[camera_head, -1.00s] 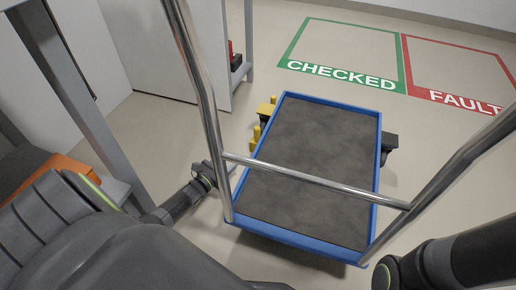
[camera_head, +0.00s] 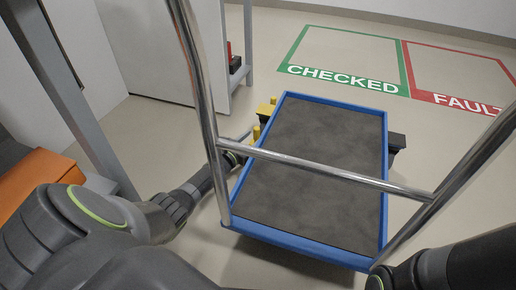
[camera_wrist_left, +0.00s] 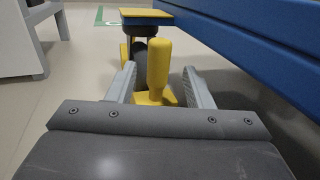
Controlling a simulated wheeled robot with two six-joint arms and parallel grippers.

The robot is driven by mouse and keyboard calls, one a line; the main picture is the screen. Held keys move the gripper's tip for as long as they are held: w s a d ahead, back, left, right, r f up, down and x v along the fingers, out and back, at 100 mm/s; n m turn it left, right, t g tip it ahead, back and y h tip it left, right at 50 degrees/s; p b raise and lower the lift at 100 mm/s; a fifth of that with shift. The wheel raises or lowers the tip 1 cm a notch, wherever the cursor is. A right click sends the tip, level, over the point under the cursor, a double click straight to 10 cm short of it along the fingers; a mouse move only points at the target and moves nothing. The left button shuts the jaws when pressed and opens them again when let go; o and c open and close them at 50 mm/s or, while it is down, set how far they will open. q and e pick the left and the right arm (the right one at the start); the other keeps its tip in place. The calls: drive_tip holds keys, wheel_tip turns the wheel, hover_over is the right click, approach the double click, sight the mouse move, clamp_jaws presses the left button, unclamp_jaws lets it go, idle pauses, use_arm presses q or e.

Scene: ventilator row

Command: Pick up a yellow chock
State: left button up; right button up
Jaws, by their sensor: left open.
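A yellow chock with an upright, rounded handle (camera_wrist_left: 158,62) stands on the floor beside the blue cart. In the wrist view, the handle rises between the two grey fingers of my left gripper (camera_wrist_left: 160,88), which is open. The chock's flat yellow base shows low between the fingertips; I cannot tell whether either finger touches it. In the head view, a small part of the yellow chock (camera_head: 257,132) shows at the cart's left side. My right gripper is not in view.
The blue cart (camera_head: 300,243) with a dark top and tall metal handle stands in front of me. A yellow part (camera_head: 265,109) juts out at its far left. Grey shelf legs (camera_head: 75,110) stand at left. Floor beyond is clear, with green CHECKED and red FAULT outlines.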

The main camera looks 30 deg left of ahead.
sight(255, 137)
use_arm(q)
drive_tip(key=w+b, duration=0.2)
drive_tip(key=w, duration=0.1)
drive_tip(key=shift+f, duration=0.3)
drive_tip(key=shift+w+r, duration=0.1)
drive_tip(key=shift+w, duration=0.2)
clamp_jaws()
drive_tip(key=shift+r, duration=0.1)
